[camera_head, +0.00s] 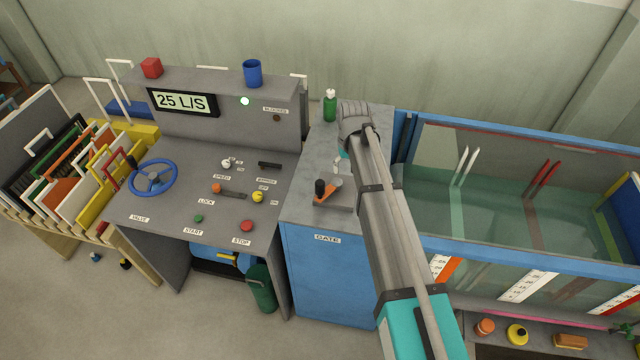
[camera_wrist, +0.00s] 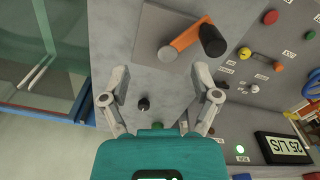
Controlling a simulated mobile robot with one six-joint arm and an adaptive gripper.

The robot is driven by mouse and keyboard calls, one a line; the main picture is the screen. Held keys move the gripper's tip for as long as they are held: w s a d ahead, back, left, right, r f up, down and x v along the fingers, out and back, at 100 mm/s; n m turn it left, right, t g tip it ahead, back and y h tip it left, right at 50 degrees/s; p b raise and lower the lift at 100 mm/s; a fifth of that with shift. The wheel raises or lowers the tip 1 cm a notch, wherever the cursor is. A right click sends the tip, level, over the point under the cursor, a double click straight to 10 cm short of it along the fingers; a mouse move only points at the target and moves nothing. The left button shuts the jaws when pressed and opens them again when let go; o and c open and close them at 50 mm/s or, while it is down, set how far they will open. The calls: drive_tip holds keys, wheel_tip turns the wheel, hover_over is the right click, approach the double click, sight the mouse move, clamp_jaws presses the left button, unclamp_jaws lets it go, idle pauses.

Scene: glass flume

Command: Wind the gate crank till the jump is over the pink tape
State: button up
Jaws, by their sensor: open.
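The gate crank, an orange arm (camera_head: 329,191) with a black knob, sits on a grey plate on top of the blue GATE cabinet (camera_head: 330,275). In the wrist view the orange crank arm (camera_wrist: 187,37) lies just beyond my fingertips, its black knob to the right. My gripper (camera_wrist: 162,80) is open and empty, its fingers apart over the grey top and not touching the crank. In the head view my arm hides most of the gripper. The glass flume (camera_head: 480,245) holds greenish water; I cannot make out a jump. A thin pink strip (camera_head: 540,318) runs low along its front.
The control desk (camera_head: 170,205) left of the cabinet has a blue handwheel (camera_head: 154,178), buttons and a display (camera_head: 183,101) reading 25 L/S. A green bottle (camera_head: 330,106) stands at the cabinet's back.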

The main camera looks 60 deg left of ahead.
drive_tip(key=r+n+p, duration=0.1)
drive_tip(key=r, duration=0.1)
hover_over(320, 190)
drive_tip(key=a, duration=0.1)
drive_tip(key=shift+w+a, duration=0.2)
drive_tip(key=shift+w, duration=0.2)
drive_tip(key=shift+f, duration=0.25)
wheel_tip(320, 190, down, 13)
drive_tip(key=b, duration=1.3)
drive_tip(key=shift+f+b, duration=0.2)
drive_tip(key=shift+b, duration=0.1)
clamp_jaws()
